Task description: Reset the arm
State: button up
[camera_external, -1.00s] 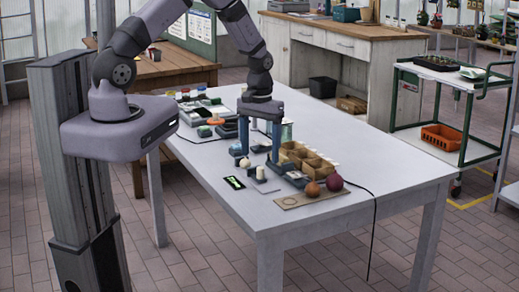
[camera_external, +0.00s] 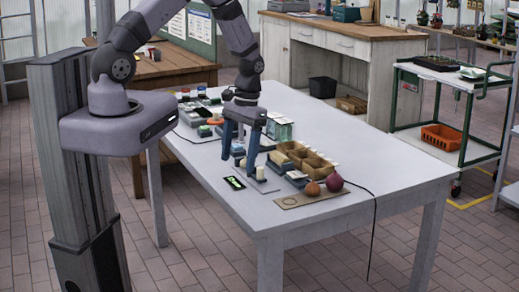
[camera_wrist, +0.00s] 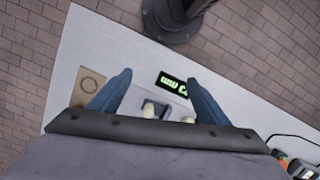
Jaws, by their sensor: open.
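My gripper (camera_external: 239,165) is open, with its blue fingers spread and pointing down over the table (camera_external: 210,165). No object shows between the fingers in the external view. In the wrist view my gripper (camera_wrist: 158,77) has its two fingers apart, with a black display with green characters (camera_wrist: 172,85) beyond and between them. The same display lies flat on the table in the external view (camera_external: 234,183). Two small pale knobs (camera_wrist: 150,110) on a grey base show between the fingers in the wrist view, partly hidden by the gripper body.
Brown open boxes (camera_external: 318,167) stand right of my gripper. Several items on grey trays stand behind. The table's right part is clear.

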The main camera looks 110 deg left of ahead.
jog(key=s+d+r+m+h, duration=0.1)
jog(key=s+d+r, duration=0.1)
jog(key=s+d, duration=0.3)
jog(key=w+d+r+m+y, duration=0.1)
jog(key=w+d+r+m, duration=0.25)
jog(key=d, duration=0.45)
jog(key=w+d+r+m+t+y, duration=0.1)
jog(key=w+d+r+m, duration=0.1)
jog(key=d+r+m, duration=0.45)
jog(key=w+d+r+m+y, duration=0.1)
jog(key=w+d+r+m, duration=0.15)
jog(key=d, duration=0.65)
notch_tip(320, 180, down, 26)
jog(key=b, duration=2.6)
jog(key=shift+s+n, duration=0.2)
jog(key=shift+n, duration=0.25)
jog(key=shift+r, duration=0.15)
